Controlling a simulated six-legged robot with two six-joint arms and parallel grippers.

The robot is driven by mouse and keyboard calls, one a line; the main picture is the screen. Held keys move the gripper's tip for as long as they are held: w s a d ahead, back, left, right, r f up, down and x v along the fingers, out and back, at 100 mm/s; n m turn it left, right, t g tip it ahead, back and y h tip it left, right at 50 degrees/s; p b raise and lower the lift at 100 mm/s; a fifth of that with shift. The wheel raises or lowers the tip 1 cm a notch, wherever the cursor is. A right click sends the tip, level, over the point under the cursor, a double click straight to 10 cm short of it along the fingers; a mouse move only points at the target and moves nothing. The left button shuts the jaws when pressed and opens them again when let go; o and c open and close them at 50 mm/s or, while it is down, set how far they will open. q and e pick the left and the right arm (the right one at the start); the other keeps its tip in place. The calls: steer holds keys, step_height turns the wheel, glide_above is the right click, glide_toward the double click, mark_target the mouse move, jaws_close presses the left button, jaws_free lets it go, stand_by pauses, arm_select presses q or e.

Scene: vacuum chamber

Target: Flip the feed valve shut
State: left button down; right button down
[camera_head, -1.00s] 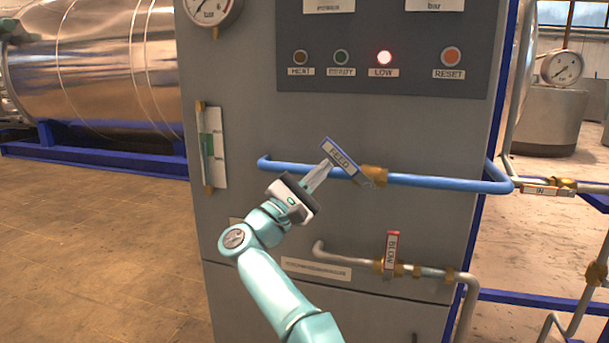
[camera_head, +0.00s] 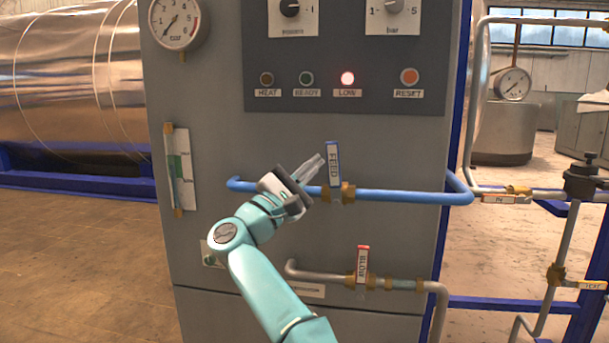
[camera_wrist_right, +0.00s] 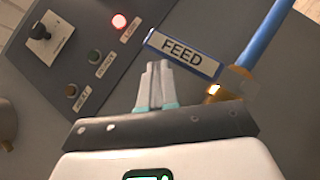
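The feed valve has a blue handle with a white FEED label (camera_head: 333,165). The handle stands upright, crosswise to the blue pipe (camera_head: 400,197), above a brass valve body (camera_head: 347,192). In the wrist view the FEED handle (camera_wrist_right: 185,53) lies just beyond the fingertips. My right gripper (camera_head: 319,161) is just left of the handle, its fingers pointing up and right; whether they touch it I cannot tell. In the wrist view its fingers (camera_wrist_right: 157,72) are together with nothing between them. My left gripper is not in view.
A BLOW valve with a red-edged handle (camera_head: 363,262) sits on a grey pipe below. The panel above has knobs, lamps and an orange RESET button (camera_head: 409,76); the LOW lamp (camera_head: 347,78) glows red. A gauge (camera_head: 177,22) is at upper left.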

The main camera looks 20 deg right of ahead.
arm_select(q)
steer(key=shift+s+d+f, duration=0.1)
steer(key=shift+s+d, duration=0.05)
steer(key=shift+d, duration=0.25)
arm_select(e)
steer(key=shift+s+d+r, duration=0.35)
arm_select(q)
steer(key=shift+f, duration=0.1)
